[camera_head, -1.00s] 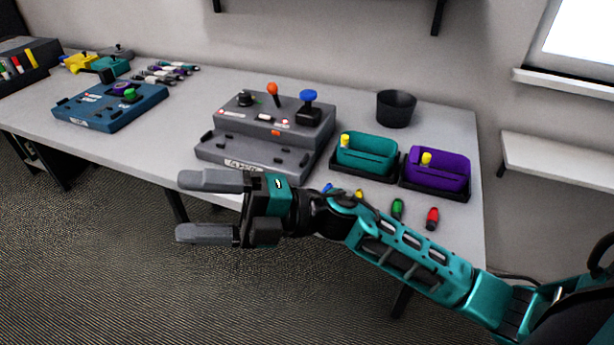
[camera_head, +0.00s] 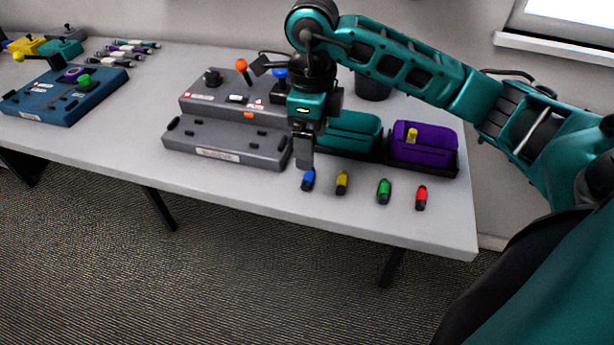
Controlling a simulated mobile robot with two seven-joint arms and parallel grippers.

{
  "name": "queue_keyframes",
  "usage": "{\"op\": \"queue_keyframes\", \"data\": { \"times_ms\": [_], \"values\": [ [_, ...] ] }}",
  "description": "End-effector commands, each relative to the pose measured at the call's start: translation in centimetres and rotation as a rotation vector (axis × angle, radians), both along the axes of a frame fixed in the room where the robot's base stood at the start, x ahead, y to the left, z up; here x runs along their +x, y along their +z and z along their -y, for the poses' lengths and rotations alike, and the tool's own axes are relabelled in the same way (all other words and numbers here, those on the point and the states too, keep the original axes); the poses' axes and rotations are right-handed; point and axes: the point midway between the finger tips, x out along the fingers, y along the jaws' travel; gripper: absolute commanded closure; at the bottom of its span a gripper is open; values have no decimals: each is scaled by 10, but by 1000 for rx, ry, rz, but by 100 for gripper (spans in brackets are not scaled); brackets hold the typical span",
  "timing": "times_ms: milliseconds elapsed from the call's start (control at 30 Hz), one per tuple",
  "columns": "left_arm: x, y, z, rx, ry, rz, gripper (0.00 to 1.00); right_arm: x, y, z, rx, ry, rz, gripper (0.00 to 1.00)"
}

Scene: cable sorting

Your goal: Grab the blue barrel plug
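The blue barrel plug (camera_head: 308,181) lies near the front edge of the table, leftmost in a row with a yellow plug (camera_head: 342,183), a green plug (camera_head: 383,191) and a red plug (camera_head: 421,197). My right gripper (camera_head: 304,160) points straight down, its fingertips just above or behind the blue plug's upper end. The fingers are seen edge-on, one covering the other, so their gap is hidden and I cannot tell whether they touch the plug. My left gripper is out of view.
A grey control box (camera_head: 225,145) stands to the left of the gripper. A teal bin (camera_head: 352,132) and a purple bin (camera_head: 435,143) stand behind the plugs. A dark cup (camera_head: 373,88) is partly hidden by my arm.

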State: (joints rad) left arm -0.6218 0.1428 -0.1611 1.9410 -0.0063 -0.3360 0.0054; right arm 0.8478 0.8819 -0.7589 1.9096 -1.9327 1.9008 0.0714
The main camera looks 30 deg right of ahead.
Motion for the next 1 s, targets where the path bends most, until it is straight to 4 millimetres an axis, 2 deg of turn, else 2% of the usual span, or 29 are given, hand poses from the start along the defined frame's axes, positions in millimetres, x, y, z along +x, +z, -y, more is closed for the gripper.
{"op": "queue_keyframes", "data": {
  "times_ms": [100, 367, 600, 733, 933, 1000],
  "values": [
    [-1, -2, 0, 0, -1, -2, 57, -1, -20, 0, 2, 1, -4, 17],
    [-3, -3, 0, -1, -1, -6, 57, 0, -41, 0, 3, 1, -4, 17],
    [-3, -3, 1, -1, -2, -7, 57, 0, -76, 2, 4, 2, -3, 17],
    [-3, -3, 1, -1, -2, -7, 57, 0, -84, 2, 4, 3, 0, 17],
    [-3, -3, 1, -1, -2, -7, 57, 0, -84, 2, 4, 3, 0, 17],
    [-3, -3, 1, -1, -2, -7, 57, 0, -84, 2, 4, 3, 0, 23]
  ]
}}
